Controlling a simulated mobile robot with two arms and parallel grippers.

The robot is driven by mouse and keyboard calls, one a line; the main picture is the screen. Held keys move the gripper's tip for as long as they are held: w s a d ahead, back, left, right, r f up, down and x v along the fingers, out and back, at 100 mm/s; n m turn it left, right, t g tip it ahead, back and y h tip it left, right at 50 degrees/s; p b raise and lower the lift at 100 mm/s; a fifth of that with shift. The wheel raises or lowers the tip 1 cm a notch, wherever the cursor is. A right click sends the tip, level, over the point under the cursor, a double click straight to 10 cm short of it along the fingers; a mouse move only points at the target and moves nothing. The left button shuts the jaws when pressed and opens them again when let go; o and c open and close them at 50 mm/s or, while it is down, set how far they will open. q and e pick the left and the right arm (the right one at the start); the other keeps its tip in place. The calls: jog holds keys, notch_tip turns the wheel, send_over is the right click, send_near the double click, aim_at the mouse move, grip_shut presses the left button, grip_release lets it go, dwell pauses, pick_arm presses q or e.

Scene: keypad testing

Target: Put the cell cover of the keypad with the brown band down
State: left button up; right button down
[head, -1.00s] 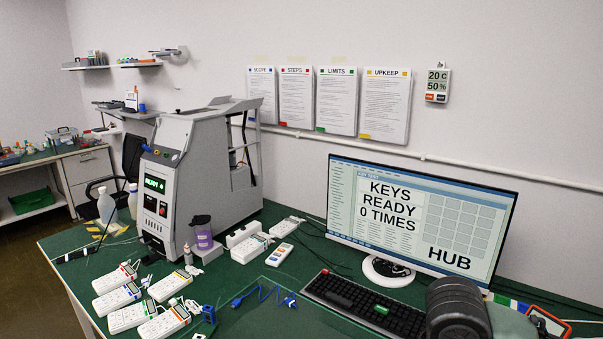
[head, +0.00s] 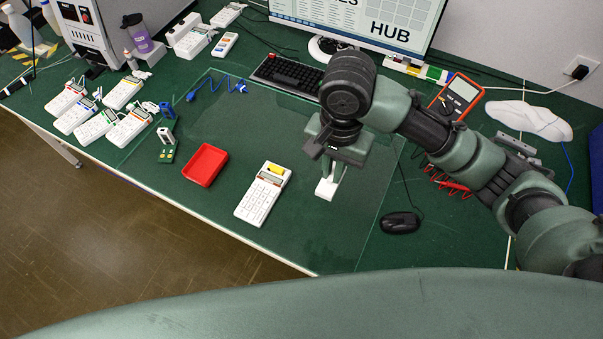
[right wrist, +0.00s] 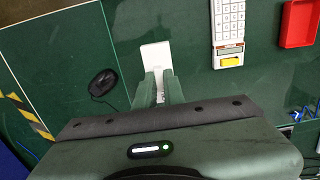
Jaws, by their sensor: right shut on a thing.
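A white keypad (head: 260,203) lies on the clear mat in the head view, and it also shows in the right wrist view (right wrist: 229,22). A brown band (right wrist: 229,48) crosses it near its top end. A yellow cell (head: 276,170) shows at that end, uncovered. My right gripper (head: 331,176) is shut on a white cell cover (head: 326,189), to the right of the keypad. In the right wrist view the cover (right wrist: 155,57) sticks out beyond the fingertips (right wrist: 158,88). I cannot tell whether it touches the mat. My left gripper is not in view.
A red tray (head: 205,165) lies left of the keypad. A black mouse (head: 400,223) is right of the cover. Several other keypads (head: 98,125) stand at the left. A keyboard (head: 287,75) and red multimeter (head: 459,97) lie behind. The clear mat (head: 312,240) has bare room in front.

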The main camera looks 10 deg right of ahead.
notch_tip(320, 180, down, 16)
jog(key=shift+w+a+r, duration=0.1)
jog(key=shift+w+r, duration=0.05)
jog(key=shift+r, duration=0.05)
jog(key=shift+f, duration=2.2)
jog(key=shift+f, duration=0.15)
jog(key=c, duration=1.5)
grip_release()
notch_tip(320, 180, up, 12)
jog(key=shift+r+b, duration=0.2)
jog(key=shift+b, duration=0.15)
